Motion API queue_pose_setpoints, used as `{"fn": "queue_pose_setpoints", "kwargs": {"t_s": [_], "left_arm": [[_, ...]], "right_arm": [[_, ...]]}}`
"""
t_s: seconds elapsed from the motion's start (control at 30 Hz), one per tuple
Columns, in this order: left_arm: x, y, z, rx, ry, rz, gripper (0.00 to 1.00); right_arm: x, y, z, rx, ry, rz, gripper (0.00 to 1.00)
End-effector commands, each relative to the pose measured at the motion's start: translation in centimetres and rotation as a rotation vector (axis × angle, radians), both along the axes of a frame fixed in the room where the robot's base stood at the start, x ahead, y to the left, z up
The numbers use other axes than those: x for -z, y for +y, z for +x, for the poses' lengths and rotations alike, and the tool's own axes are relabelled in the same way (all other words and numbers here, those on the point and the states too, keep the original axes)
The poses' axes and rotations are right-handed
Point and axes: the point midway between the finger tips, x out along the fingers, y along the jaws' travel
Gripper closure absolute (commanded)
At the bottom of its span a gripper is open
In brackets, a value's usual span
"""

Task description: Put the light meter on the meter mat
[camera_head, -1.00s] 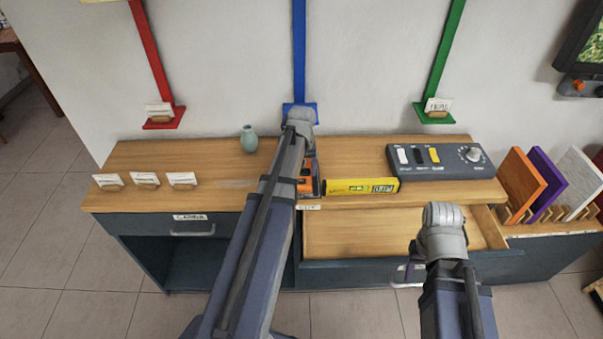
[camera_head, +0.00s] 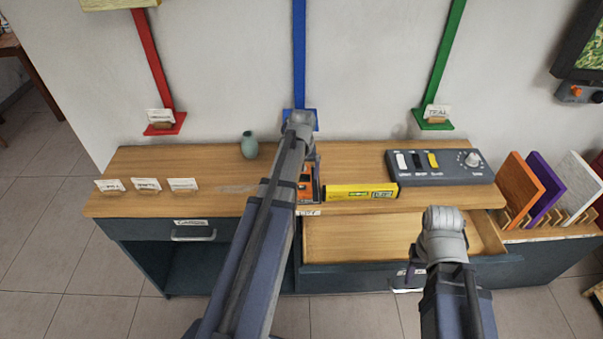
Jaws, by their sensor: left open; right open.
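I cannot make out a light meter for certain. An orange and dark device (camera_head: 306,190) lies on the wooden counter, partly hidden behind my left arm. I cannot tell whether it is the meter. No meter mat can be picked out clearly; a faint greyish patch (camera_head: 237,188) shows on the counter left of my arm. My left gripper (camera_head: 300,122) is at the far end of the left arm, in front of the blue wall bracket, with its fingers not clearly seen. My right gripper (camera_head: 443,222) is over the open drawer (camera_head: 350,238), its fingers hidden. Neither shows anything held.
A yellow level (camera_head: 361,191) lies beside the orange device. A grey switch panel (camera_head: 438,168) stands at the right of the counter (camera_head: 200,164). A green vase (camera_head: 249,145) and several small cards (camera_head: 146,185) stand left. Coloured boards (camera_head: 546,190) stand in a rack far right.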

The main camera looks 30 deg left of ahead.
Motion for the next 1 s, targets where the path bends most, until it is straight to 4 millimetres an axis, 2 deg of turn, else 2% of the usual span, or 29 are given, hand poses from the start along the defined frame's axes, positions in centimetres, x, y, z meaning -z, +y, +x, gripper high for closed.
{"fn": "queue_pose_setpoints", "kwargs": {"t_s": [0.03, 0.6, 0.8, 1.0], "left_arm": [[-1.1, -0.1, -0.1, 0.000, 0.000, 0.000, 0.00], [-9.7, -0.6, -1.0, 0.000, 0.000, 0.000, 0.00], [-11.0, -0.7, -1.1, 0.000, 0.000, 0.000, 0.00], [-10.9, -0.7, -1.1, 0.000, 0.000, 0.000, 0.00]], "right_arm": [[-1.1, 0.0, 0.0, 0.000, 0.000, 0.000, 0.50], [-9.7, 0.0, 0.0, 0.000, 0.000, 0.000, 0.50], [-11.0, 0.0, 0.0, 0.000, 0.000, 0.000, 0.50], [-10.9, 0.0, 0.0, 0.000, 0.000, 0.000, 0.50]]}}
